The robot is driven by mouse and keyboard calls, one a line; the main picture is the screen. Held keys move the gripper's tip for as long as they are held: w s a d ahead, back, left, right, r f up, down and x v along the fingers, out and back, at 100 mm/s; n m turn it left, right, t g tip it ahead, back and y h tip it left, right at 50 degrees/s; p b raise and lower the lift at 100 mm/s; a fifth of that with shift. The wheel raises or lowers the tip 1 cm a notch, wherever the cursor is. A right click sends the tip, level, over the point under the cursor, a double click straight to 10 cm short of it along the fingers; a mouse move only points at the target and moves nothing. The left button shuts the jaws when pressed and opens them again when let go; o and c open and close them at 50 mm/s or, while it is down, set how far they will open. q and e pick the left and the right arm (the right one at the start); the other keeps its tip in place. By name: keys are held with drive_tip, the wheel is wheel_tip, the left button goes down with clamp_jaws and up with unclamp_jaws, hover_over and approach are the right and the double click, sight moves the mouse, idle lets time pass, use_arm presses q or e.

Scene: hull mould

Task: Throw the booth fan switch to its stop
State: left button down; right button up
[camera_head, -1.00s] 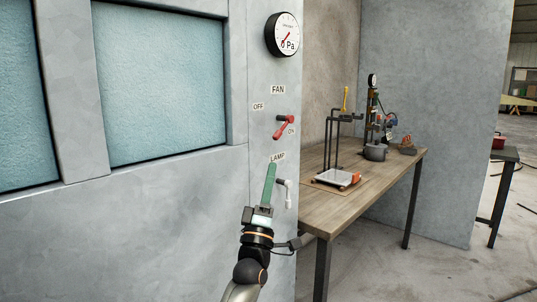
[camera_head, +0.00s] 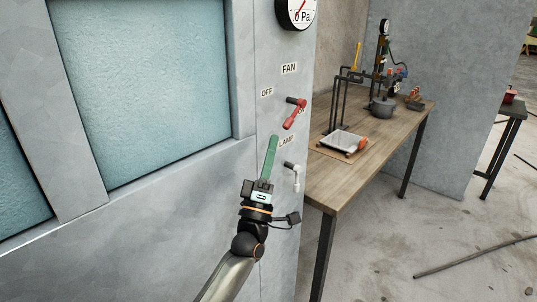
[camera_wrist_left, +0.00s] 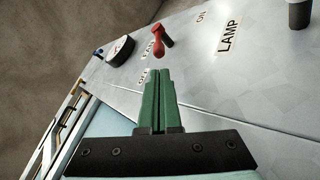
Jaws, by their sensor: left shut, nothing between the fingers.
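The red fan switch lever (camera_head: 294,113) sticks out of the grey booth wall below the FAN label (camera_head: 289,68). My left gripper (camera_head: 272,140) has long green fingers, shut together and empty. Its tips are just below and left of the lever, apparently apart from it. In the left wrist view the gripper (camera_wrist_left: 158,72) points towards the red lever (camera_wrist_left: 161,40), with the tips short of it. My right gripper is out of view.
A white lamp lever (camera_head: 293,175) sits below the LAMP label (camera_head: 286,142), right of my fingers. A pressure gauge (camera_head: 297,12) is above. A blue window (camera_head: 165,80) fills the left. A wooden bench (camera_head: 370,155) with a tray (camera_head: 343,143) stands right.

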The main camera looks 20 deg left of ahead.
use_arm(q)
drive_tip(key=x, duration=0.5)
drive_tip(key=shift+p, duration=0.35)
drive_tip(key=shift+f, duration=0.15)
